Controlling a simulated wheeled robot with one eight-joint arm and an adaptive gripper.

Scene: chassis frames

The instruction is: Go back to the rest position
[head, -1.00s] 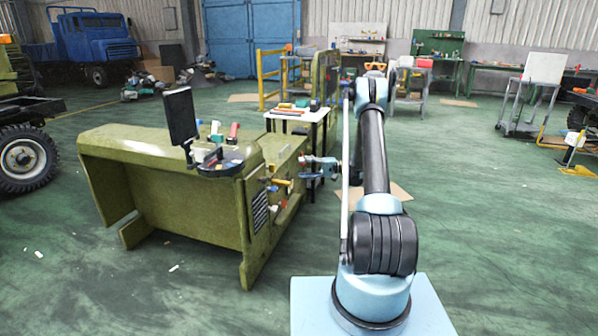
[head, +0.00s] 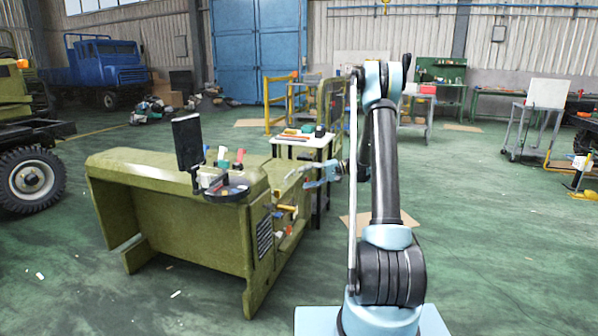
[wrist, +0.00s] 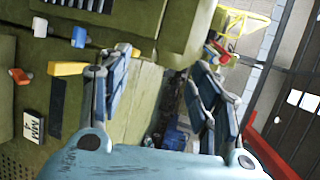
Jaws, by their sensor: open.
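My arm (head: 384,165) stands upright on its pale blue base in the head view. My gripper (head: 308,177) shows small beside the right end of the olive-green chassis (head: 165,170). In the wrist view my gripper (wrist: 163,85) has its two blue-grey fingers spread wide apart, with nothing held between them. Behind the gap are the chassis's green panels (wrist: 140,100) and a dark, cluttered strip. The fingers appear apart from the panels, but the exact distance cannot be told.
A white-topped table (head: 302,139) with tools stands behind the gripper. Coloured parts, including a yellow block (wrist: 66,68), sit on the chassis side. A black screen (head: 187,143) stands on the chassis. Green floor (head: 480,240) is open on the right.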

